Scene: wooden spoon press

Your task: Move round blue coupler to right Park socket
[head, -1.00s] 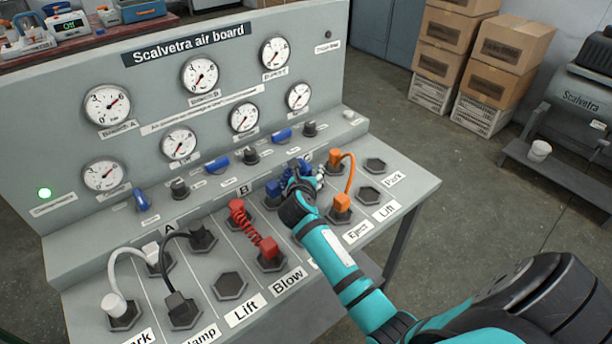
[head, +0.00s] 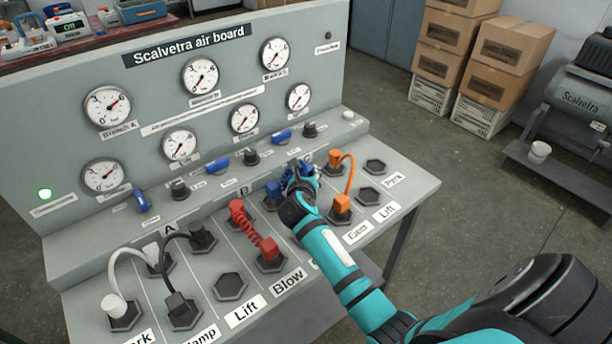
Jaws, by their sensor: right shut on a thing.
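My right gripper (head: 303,174) is shut on a blue coupler (head: 309,171) at the back row of the sloped panel, between a second blue coupler (head: 272,191) and the orange ones. The gripper and wrist hide much of the held coupler, so I cannot tell its full shape or whether it is seated in a socket. The second blue coupler is just left of the gripper. At the right end, the socket by the Park label (head: 375,166) is an empty dark hexagon. The socket by the Lift label (head: 370,194) is empty too. My left gripper is not in view.
An orange hose (head: 350,178) arches between two orange couplers, right beside my gripper. A coiled red hose (head: 253,232) and white and black hoses lie left. Blue and black knobs line the ledge behind. The panel's right end is open.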

